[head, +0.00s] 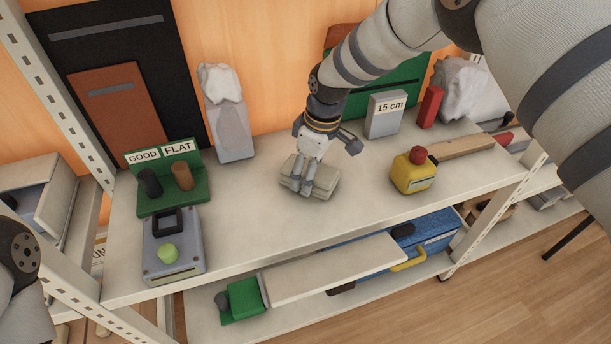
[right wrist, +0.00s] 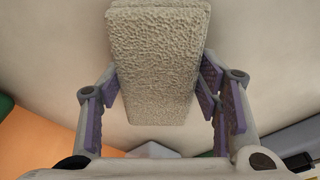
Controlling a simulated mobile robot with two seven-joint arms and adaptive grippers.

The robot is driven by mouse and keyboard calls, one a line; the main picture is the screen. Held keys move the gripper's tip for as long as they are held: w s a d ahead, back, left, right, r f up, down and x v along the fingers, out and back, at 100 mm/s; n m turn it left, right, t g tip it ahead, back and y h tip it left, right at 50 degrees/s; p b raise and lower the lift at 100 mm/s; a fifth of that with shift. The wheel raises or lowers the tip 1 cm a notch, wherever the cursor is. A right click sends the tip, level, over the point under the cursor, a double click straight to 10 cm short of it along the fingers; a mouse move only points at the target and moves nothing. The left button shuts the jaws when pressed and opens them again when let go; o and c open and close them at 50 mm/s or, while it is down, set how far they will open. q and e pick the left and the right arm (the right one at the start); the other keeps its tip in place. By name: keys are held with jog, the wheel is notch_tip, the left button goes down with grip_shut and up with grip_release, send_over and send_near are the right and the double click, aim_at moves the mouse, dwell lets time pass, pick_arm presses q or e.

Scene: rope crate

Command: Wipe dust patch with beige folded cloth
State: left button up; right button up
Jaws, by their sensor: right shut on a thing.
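The beige folded cloth (head: 325,181) is at the middle of the pale shelf top (head: 262,233). My right gripper (head: 306,189) comes down on it from above and is shut on it. In the right wrist view the rough-textured cloth (right wrist: 157,60) sits between the purple finger pads. I cannot tell whether its underside touches the shelf. I cannot make out a dust patch; it may be hidden under the cloth and gripper. My left gripper is outside the views; only part of my left arm shows at the left edge.
A yellow box (head: 413,173) with a red knob stands right of the cloth. A grey device (head: 173,250) and green stand (head: 191,197) are at left. A grey block (head: 231,130) and a "15 cm" block (head: 385,118) stand behind. The shelf front is clear.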

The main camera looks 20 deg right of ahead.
jog(key=shift+w+d+f, duration=0.2)
jog(key=shift+d, duration=0.05)
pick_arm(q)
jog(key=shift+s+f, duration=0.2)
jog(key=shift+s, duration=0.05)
pick_arm(e)
jog(key=shift+r, duration=0.15)
jog(key=shift+w+d, duration=0.1)
jog(key=shift+w+d+b, duration=0.2)
jog(key=shift+b, duration=0.1)
jog(key=shift+w+d+b, duration=0.5)
jog(key=shift+w+d, duration=0.1)
jog(key=shift+w, duration=0.05)
jog(key=shift+w+d+r, duration=0.1)
jog(key=shift+w+d, duration=0.15)
jog(key=shift+w, duration=0.05)
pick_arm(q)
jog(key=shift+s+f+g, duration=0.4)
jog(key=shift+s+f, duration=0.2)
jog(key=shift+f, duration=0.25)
pick_arm(e)
jog(key=shift+s+a, duration=0.1)
